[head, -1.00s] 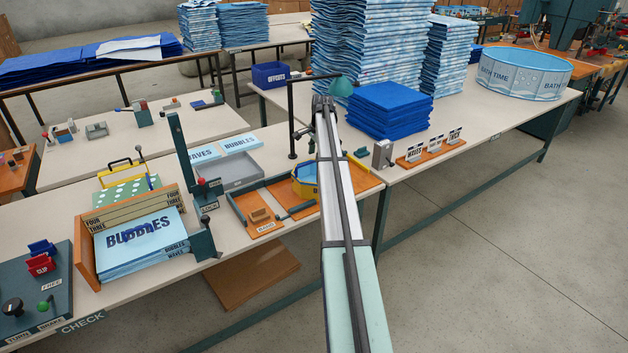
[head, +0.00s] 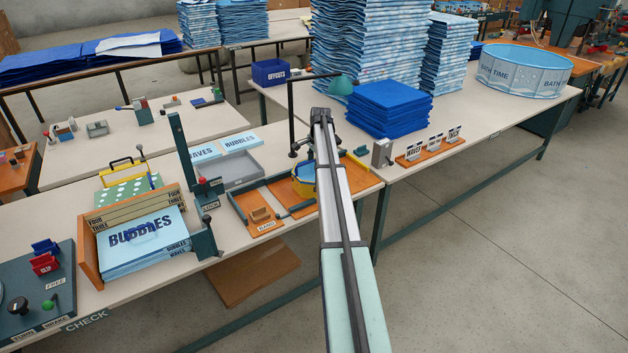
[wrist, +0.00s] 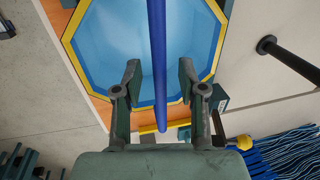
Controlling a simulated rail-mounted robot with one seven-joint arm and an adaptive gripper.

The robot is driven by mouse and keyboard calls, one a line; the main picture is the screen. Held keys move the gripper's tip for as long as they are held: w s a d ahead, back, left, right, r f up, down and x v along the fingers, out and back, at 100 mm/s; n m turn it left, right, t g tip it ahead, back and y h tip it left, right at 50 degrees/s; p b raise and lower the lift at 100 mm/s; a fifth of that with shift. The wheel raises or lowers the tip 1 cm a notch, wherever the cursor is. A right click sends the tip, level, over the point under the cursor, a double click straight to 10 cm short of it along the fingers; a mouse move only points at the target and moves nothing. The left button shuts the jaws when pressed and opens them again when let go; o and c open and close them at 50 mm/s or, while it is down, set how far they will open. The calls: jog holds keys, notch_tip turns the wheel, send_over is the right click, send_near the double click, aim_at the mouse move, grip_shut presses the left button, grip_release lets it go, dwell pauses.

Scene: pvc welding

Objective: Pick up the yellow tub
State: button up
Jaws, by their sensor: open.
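The yellow tub is mostly hidden behind my arm in the head view, where part of its yellow side (head: 299,188) shows on an orange board. In the wrist view the tub is an octagon with a yellow rim and a light blue inside (wrist: 110,45). A dark blue bar (wrist: 157,40) crosses over it, running up and down the picture. My gripper (wrist: 158,75) is open above the tub, one finger on each side of the bar. I cannot tell whether a finger touches the bar.
A black lamp post with a green shade (head: 341,85) stands close behind my arm. A grey tray (head: 237,168) lies to the left, and a blue stack (head: 390,108) and a small sign rack (head: 430,152) to the right.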

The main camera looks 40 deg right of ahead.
jog(key=shift+f, duration=0.25)
dwell(0.3)
grip_shut()
jog(key=shift+r, duration=0.1)
